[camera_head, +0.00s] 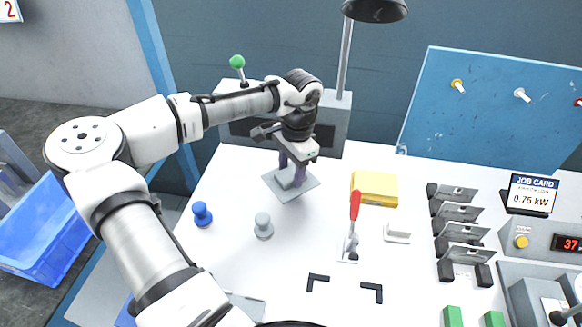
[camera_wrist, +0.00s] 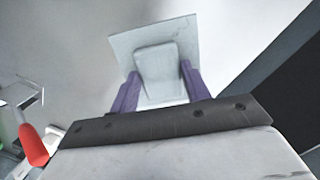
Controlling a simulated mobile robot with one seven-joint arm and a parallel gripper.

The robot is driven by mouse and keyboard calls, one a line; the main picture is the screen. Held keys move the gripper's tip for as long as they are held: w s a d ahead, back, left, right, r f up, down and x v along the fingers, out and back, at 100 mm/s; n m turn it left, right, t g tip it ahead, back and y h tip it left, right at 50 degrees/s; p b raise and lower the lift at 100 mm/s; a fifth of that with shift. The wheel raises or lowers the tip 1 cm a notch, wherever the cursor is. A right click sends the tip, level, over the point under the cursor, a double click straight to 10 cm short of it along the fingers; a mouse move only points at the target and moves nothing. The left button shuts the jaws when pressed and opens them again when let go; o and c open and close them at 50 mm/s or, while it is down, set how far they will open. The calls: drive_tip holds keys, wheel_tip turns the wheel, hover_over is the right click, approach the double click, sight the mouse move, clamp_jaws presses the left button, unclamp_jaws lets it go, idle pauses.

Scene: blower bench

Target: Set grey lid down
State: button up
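The grey lid (camera_head: 307,187) is a flat square plate with a raised block on it, over the white bench left of centre. In the wrist view the lid (camera_wrist: 125,45) shows ahead, its block between my two purple fingers. My gripper (camera_head: 293,178) points down and is shut on the block, one finger on each side. The wrist view shows my gripper (camera_wrist: 160,90) with the near part of the lid hidden behind the dark wrist edge. I cannot tell whether the plate touches the bench.
A blue knob (camera_head: 202,214) and a grey knob (camera_head: 263,226) stand in front. A yellow block (camera_head: 374,189), a red-handled clamp (camera_head: 354,207) and black corner marks (camera_head: 318,281) lie to the right. A grey box (camera_head: 334,127) stands behind my gripper. Bare bench lies around the lid.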

drive_tip(key=o, duration=0.4)
drive_tip(key=r, duration=0.8)
drive_tip(key=d+r, duration=0.1)
drive_tip(key=r, duration=0.3)
drive_tip(key=shift+w+d+r+b, duration=0.1)
drive_tip(key=shift+w+r+b, duration=0.05)
drive_tip(key=shift+w+b, duration=0.2)
